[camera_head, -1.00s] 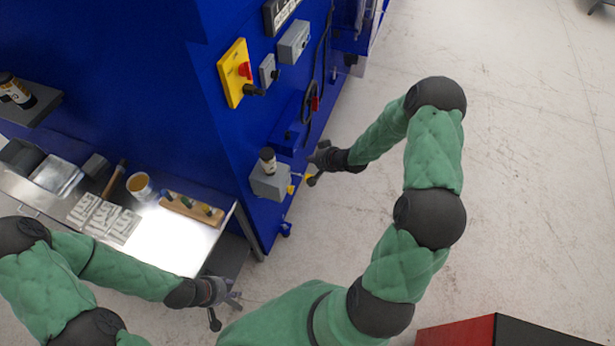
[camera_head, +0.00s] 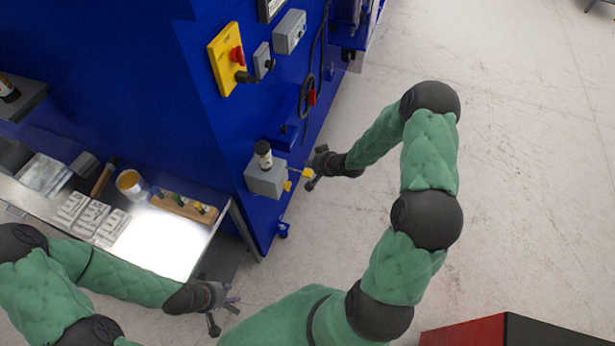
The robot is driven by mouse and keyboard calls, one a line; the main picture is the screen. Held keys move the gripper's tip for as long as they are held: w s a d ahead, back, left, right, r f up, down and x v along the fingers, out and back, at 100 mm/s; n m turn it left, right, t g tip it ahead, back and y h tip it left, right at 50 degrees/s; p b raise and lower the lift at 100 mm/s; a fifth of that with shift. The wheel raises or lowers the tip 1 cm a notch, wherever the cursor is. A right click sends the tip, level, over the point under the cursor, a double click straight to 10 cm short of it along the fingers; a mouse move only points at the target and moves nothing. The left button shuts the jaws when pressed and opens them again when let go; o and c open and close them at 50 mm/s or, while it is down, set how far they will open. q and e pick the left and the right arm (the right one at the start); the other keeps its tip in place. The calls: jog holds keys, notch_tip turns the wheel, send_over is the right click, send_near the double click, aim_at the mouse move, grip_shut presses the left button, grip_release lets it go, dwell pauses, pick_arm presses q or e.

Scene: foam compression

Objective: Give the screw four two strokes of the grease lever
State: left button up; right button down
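A grey grease unit (camera_head: 266,180) with a dark, white-banded bottle on top is mounted low on the blue machine's side. A thin yellow lever (camera_head: 301,173) sticks out from it to the right, and a yellow part (camera_head: 287,186) sits just below. My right gripper (camera_head: 311,174) is at the lever's outer end, its fingers on either side of it. Whether they touch the lever is too small to tell. My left gripper (camera_head: 226,308) hangs low by the bench's front corner, fingers apart and empty.
The blue machine (camera_head: 150,90) carries a yellow switch plate (camera_head: 226,60) and grey boxes. A metal bench (camera_head: 165,243) holds white blocks (camera_head: 92,214), a yellow cup (camera_head: 131,184) and a wooden rack (camera_head: 184,207). A red and black box (camera_head: 480,335) stands at the lower right. Floor at right is clear.

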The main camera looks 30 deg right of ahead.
aim_at(309, 173)
jog(key=shift+f+b, duration=0.45)
jog(key=shift+f, duration=0.6)
dwell(0.6)
jog(key=shift+f, duration=0.45)
jog(key=shift+f+b, duration=1.2)
jog(key=shift+f, duration=0.1)
dwell(1.5)
jog(key=shift+r, duration=0.1)
dwell(0.5)
jog(key=shift+r+p, duration=1.55)
jog(key=shift+r, duration=0.15)
notch_tip(309, 173, up, 5)
jog(key=p, duration=0.4)
